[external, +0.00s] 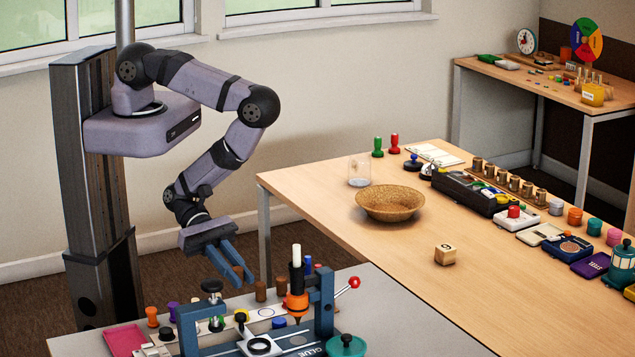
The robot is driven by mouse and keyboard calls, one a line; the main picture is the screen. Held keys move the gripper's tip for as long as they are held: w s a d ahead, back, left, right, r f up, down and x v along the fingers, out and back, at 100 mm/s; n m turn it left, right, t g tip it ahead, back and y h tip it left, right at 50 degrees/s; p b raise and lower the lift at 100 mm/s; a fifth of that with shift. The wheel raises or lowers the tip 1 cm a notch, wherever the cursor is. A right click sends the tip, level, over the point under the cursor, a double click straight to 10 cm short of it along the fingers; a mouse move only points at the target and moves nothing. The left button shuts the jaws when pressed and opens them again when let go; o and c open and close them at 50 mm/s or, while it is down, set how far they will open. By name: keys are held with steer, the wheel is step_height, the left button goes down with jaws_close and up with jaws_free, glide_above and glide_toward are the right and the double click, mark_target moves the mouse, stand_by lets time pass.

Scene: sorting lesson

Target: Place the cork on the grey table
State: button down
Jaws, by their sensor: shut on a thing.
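My gripper (239,276) points down over the back part of the grey table (410,325), its blue fingers close together. It is shut on a small brownish thing, which looks like the cork (238,270); the fingers hide most of it. The fingertips are a little above or near the tabletop items; the exact height is hard to tell. Two small brown cylinders (260,291) stand just right of the fingers on the grey table.
A pink tray (125,339) and several small coloured pieces crowd the left. The wooden table holds a wicker bowl (390,203). The grey table's right front is clear.

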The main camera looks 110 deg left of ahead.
mark_target(240, 305)
steer(key=shift+f, duration=0.55)
steer(key=shift+f, duration=0.1)
steer(key=shift+f+b, duration=1.8)
steer(key=shift+b, duration=0.1)
steer(key=shift+f, duration=0.1)
steer(key=c, duration=1.7)
jaws_free()
steer(key=shift+o, duration=0.2)
